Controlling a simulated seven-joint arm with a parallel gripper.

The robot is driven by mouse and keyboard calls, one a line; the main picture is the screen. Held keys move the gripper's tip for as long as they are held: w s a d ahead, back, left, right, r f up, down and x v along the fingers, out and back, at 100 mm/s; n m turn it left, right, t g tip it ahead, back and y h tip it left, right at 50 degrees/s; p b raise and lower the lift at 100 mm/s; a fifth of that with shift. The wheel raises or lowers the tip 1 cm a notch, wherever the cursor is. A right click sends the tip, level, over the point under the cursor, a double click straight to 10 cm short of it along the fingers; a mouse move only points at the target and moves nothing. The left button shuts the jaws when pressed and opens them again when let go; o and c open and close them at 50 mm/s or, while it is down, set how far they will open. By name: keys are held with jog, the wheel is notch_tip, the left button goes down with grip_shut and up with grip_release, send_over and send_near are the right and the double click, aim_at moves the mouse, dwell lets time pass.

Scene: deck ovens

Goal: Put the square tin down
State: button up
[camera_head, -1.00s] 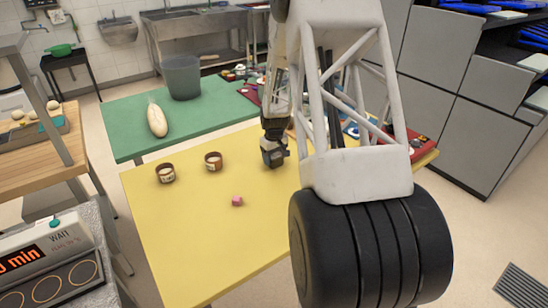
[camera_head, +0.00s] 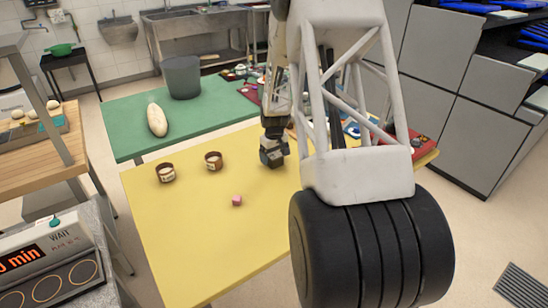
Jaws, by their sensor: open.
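My gripper (camera_head: 273,158) points down at the yellow table (camera_head: 200,235), right of the two small brown pots. It is small and dark in this view, partly beside my own arm. Its jaws are open. I cannot make out a square tin for certain; a grey shape at the fingertips blends with the gripper, and I cannot tell whether it is a tin or finger parts. My large arm links hide the table's right part.
Two labelled brown pots (camera_head: 213,161) and (camera_head: 165,173) stand on the yellow table, with a small pink block (camera_head: 237,201) nearer. A green table (camera_head: 215,108) behind holds a loaf (camera_head: 157,119) and grey bin (camera_head: 182,78). The table's front left is clear.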

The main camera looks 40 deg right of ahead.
aim_at(274, 154)
notch_tip(274, 154, up, 12)
jog(key=shift+f, duration=0.25)
dwell(0.3)
dwell(0.5)
jog(key=s+a+r+t, duration=0.1)
jog(key=s+a+r, duration=0.65)
jog(key=a, duration=0.35)
jog(key=s+a+r, duration=0.7)
jog(key=s+a, duration=0.1)
jog(key=a, duration=0.3)
jog(key=s+a, duration=0.4)
jog(key=s, duration=0.3)
jog(key=s+a+t, duration=0.1)
jog(key=s+a, duration=0.2)
jog(key=s, duration=0.5)
jog(key=s+a+r, duration=0.1)
jog(key=s+a, duration=0.3)
jog(key=s, duration=0.3)
jog(key=shift+s+a+t, duration=0.25)
jog(key=shift+a+t, duration=0.05)
